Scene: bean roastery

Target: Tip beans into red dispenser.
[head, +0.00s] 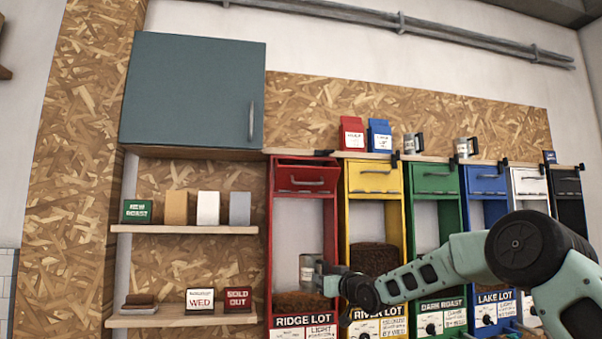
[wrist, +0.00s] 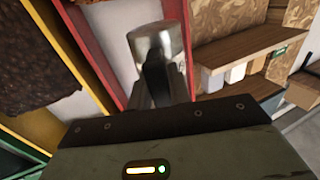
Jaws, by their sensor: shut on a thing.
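The red dispenser (head: 269,230) labelled RIDGE LOT stands leftmost in the row. Its top front (head: 302,179) with a grey handle leans out at the top, and brown beans (head: 302,301) lie low in its bay. My gripper (head: 327,280) is shut on a metal cup (head: 306,267), which looks about upright in front of the red dispenser's lower bay, above the beans. In the wrist view the cup (wrist: 152,42) is between the dark fingers (wrist: 156,85), with the red posts (wrist: 98,62) around it. The cup's contents are hidden.
The yellow dispenser (head: 351,215), with dark beans, is just right of the red one; green, blue, white and black ones follow. Shelves (head: 185,229) with small boxes and a teal cabinet (head: 190,90) are on the left. Bags and metal cups (head: 412,143) stand on the top ledge.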

